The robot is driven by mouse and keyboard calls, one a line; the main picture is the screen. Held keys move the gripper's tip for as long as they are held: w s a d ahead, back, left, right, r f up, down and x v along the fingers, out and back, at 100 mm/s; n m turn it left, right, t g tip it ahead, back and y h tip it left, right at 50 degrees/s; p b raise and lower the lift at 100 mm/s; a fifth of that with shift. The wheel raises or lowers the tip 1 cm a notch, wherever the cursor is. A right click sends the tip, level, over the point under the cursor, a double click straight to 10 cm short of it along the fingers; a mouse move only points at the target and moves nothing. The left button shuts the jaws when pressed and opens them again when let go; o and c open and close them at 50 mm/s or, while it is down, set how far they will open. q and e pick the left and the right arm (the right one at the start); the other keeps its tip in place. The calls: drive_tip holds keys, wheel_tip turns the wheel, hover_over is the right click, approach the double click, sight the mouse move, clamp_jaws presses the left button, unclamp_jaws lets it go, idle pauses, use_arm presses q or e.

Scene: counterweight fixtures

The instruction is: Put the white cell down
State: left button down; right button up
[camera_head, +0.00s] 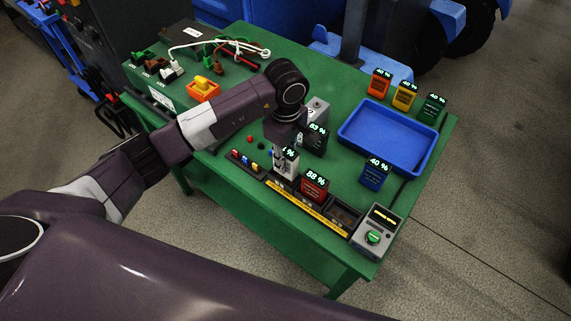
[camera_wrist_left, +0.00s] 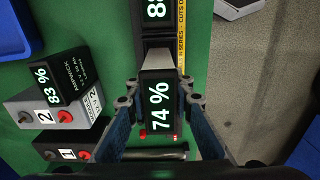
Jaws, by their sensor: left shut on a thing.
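The white cell (camera_head: 287,168) has a dark top display, partly covered in the head view. It reads 74 % in the left wrist view (camera_wrist_left: 160,105). My left gripper (camera_wrist_left: 160,104) is shut on it, one finger on each side. In the head view the cell is upright at the left end of the black rack (camera_head: 342,214), beside the red cell (camera_head: 314,186) reading 88 %. I cannot tell whether its base is seated or just above a slot. The rack's right slot looks empty. My right gripper is not in view.
A black cell (camera_wrist_left: 54,84) reading 83 % sits on a grey block marked 2. A blue tray (camera_head: 350,134) is empty. Orange, yellow and green cells stand behind it, and a blue cell (camera_head: 375,174) in front. A grey box (camera_head: 377,232) with a green knob stands at the rack's right end.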

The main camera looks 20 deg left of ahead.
use_arm(q)
wheel_tip(320, 180, down, 3)
drive_tip(key=shift+f+p, duration=0.1)
drive_tip(key=shift+p, duration=0.25)
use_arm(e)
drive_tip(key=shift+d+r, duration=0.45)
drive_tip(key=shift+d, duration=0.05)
use_arm(q)
drive_tip(key=shift+f, duration=0.1)
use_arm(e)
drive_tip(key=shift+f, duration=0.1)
use_arm(q)
drive_tip(key=shift+f, duration=0.15)
drive_tip(key=c, duration=1.7)
unclamp_jaws()
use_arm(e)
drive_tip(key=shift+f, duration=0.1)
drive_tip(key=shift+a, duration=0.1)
